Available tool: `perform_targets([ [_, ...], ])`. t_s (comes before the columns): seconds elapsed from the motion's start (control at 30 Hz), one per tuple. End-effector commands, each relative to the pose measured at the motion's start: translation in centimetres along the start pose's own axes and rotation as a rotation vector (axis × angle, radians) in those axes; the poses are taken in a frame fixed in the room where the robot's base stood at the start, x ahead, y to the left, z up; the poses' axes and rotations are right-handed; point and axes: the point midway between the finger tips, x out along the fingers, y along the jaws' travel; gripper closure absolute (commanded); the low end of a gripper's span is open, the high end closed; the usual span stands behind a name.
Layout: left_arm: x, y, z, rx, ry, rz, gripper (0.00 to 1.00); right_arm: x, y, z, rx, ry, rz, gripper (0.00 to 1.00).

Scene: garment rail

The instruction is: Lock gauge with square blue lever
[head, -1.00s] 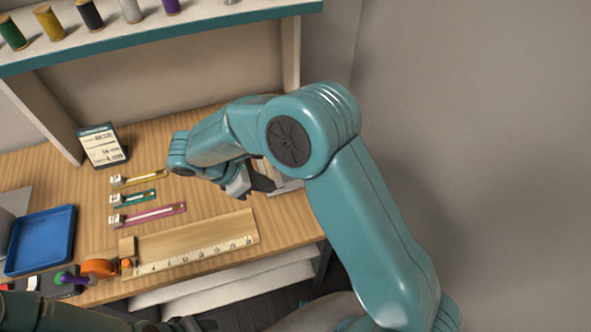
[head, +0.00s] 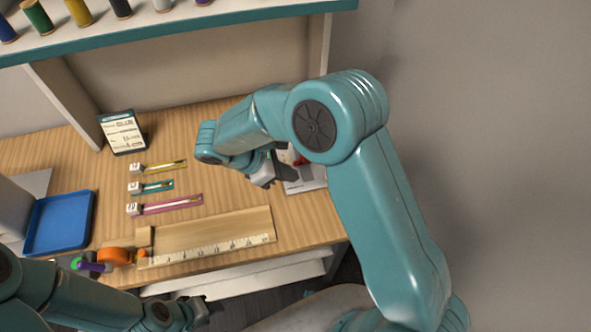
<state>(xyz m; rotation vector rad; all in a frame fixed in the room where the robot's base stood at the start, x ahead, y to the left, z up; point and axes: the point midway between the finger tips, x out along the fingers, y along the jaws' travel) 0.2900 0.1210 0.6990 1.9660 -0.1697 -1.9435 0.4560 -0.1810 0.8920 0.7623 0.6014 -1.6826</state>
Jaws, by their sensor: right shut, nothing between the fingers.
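A wooden measuring board (head: 210,230) with a white ruler scale (head: 205,249) lies near the table's front edge. A small wooden block (head: 144,236) and a small orange part (head: 141,253) sit at its left end. I cannot make out a square blue lever; which thing is the gauge is unclear. My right gripper (head: 283,172) is shut and empty, above the table to the right of the colored strips. It partly hides a pale flat item with a red part (head: 308,180). My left gripper (head: 203,311) is low in front of the table; its jaws are unclear.
Yellow (head: 165,167), teal (head: 158,187) and magenta (head: 172,204) strips with white tags lie mid-table. A card stand (head: 122,132) is behind them. A blue tray (head: 60,222), orange round object (head: 115,256) and purple piece (head: 93,267) are left. Spools line the shelf (head: 180,36).

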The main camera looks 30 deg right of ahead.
Motion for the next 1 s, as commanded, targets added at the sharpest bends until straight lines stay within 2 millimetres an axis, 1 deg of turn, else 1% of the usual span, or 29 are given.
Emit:
perform_targets([
  [0.03,-0.2,0.1,0.0,0.0,0.0,0.0,0.57,1.1,0.0,0.1,0.0,-0.003,-0.006,1.0],
  [0.1,-0.3,0.1,0.0,0.0,0.0,0.0,0.57,2.6,0.0,0.1,-0.001,-0.002,-0.007,1.0],
  [0.3,-0.8,0.3,0.0,0.0,0.0,0.0,0.57,6.9,0.1,0.1,-0.001,-0.002,-0.005,1.0],
  [0.37,-1.0,0.4,0.0,0.0,0.0,0.0,0.57,7.9,0.2,0.3,0.001,-0.001,-0.005,1.0],
  [0.4,-1.3,0.5,0.0,0.0,0.0,0.0,0.57,8.3,0.2,0.9,0.003,0.0,-0.005,1.0],
  [0.5,-1.5,0.6,0.0,0.0,0.0,0.0,0.57,9.4,0.2,1.7,0.002,0.001,-0.004,1.0],
  [0.7,-1.8,0.6,0.0,0.0,0.0,0.0,0.57,10.5,0.2,2.4,0.001,0.001,-0.001,1.0],
  [1.0,-1.7,0.6,0.0,0.0,0.0,0.0,0.57,10.6,0.2,2.4,0.001,0.001,0.0,1.0],
])
